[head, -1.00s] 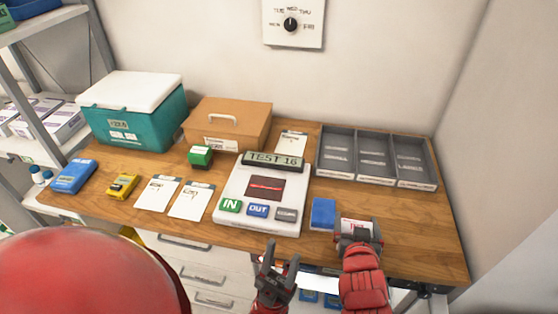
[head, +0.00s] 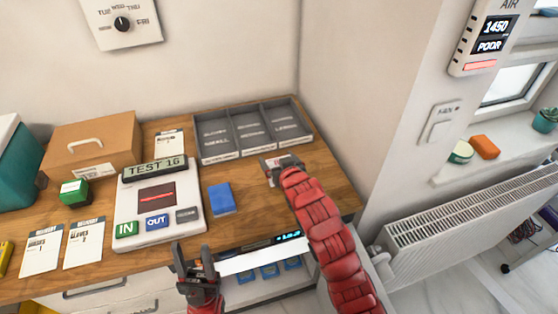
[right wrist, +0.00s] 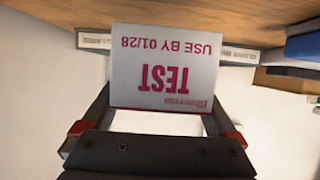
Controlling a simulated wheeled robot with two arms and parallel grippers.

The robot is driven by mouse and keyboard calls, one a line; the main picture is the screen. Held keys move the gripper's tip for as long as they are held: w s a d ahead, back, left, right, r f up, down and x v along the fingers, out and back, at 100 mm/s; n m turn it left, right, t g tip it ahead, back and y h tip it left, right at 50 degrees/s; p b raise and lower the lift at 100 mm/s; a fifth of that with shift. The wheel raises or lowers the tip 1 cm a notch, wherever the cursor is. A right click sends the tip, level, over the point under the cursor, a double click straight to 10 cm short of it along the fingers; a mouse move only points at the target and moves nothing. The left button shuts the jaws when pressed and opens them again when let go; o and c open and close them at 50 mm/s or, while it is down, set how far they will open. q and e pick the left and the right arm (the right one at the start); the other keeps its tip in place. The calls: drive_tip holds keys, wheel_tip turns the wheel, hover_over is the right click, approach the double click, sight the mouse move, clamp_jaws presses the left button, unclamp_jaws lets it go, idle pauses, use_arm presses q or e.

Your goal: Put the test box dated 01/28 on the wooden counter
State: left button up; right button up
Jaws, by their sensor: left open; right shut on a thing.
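The white test box (right wrist: 163,70) with red print reads TEST and USE BY 01/28, upside down in the right wrist view. My right gripper (head: 279,168) is shut on it. In the head view the test box (head: 284,162) shows only partly, just in front of the grey tray's right end. It is over the right part of the wooden counter (head: 335,195); I cannot tell whether it touches the wood. My left gripper (head: 193,262) is open and empty in front of the counter's front edge, below the scanner.
A blue box (head: 221,198) lies left of the held box. The grey three-compartment tray (head: 205,158) stands behind, against the wall. A white scanner (head: 130,195) showing TEST 16 is at left. Bare wood lies between the blue box and the right edge.

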drive_tip(key=shift+w+d, duration=0.25)
drive_tip(key=shift+w, duration=0.25)
wheel_tip(320, 180, down, 3)
drive_tip(key=shift+r+p, duration=0.1)
drive_tip(key=shift+p, duration=0.9)
drive_tip(key=shift+f, duration=0.45)
drive_tip(key=o, duration=1.1)
